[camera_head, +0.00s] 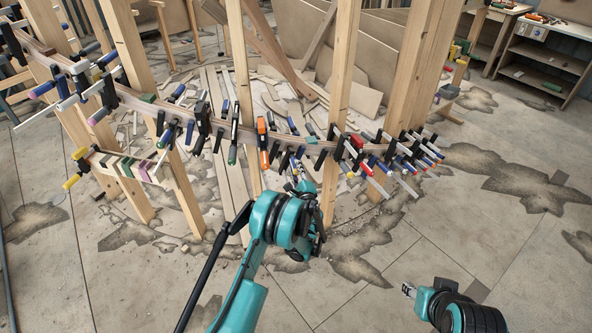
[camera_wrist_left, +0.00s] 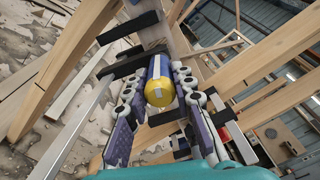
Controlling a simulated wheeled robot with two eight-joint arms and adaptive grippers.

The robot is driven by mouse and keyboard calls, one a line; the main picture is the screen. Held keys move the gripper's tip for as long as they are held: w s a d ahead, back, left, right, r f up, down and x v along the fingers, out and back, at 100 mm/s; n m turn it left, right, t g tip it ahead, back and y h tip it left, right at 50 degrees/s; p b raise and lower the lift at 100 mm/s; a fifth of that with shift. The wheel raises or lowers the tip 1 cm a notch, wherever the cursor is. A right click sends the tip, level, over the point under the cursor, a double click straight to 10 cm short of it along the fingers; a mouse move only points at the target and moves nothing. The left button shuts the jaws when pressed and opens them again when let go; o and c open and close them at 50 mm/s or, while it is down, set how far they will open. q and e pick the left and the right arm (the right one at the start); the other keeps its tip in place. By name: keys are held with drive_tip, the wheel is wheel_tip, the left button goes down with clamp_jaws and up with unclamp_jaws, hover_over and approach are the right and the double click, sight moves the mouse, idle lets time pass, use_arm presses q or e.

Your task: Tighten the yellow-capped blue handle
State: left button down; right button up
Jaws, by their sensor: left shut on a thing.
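The yellow-capped blue handle (camera_wrist_left: 160,84) shows in the middle of the left wrist view, its rounded yellow end facing the camera. My left gripper (camera_wrist_left: 158,95) has its two purple, jointed fingers on either side of the handle and is shut on it. In the head view my left gripper (camera_head: 301,184) reaches the curved stringer (camera_head: 290,141) near its middle; I cannot make out the handle there. My right gripper (camera_head: 409,290) is low at the right, away from the stringer, and its fingers are too small to judge.
Several clamps with coloured handles line the stringer on both sides of my left gripper. Upright wooden posts (camera_head: 341,75) stand close by. A shelf unit (camera_head: 545,55) is at the back right. The floor at right front is clear.

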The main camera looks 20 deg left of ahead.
use_arm(q)
drive_tip(key=m, duration=0.6)
drive_tip(key=shift+m, duration=0.3)
drive_tip(key=m, duration=0.5)
drive_tip(key=shift+m, duration=0.3)
drive_tip(key=c, duration=1.3)
unclamp_jaws()
drive_tip(key=v, duration=0.7)
drive_tip(key=shift+s+d+f, duration=0.1)
drive_tip(key=shift+s, duration=0.15)
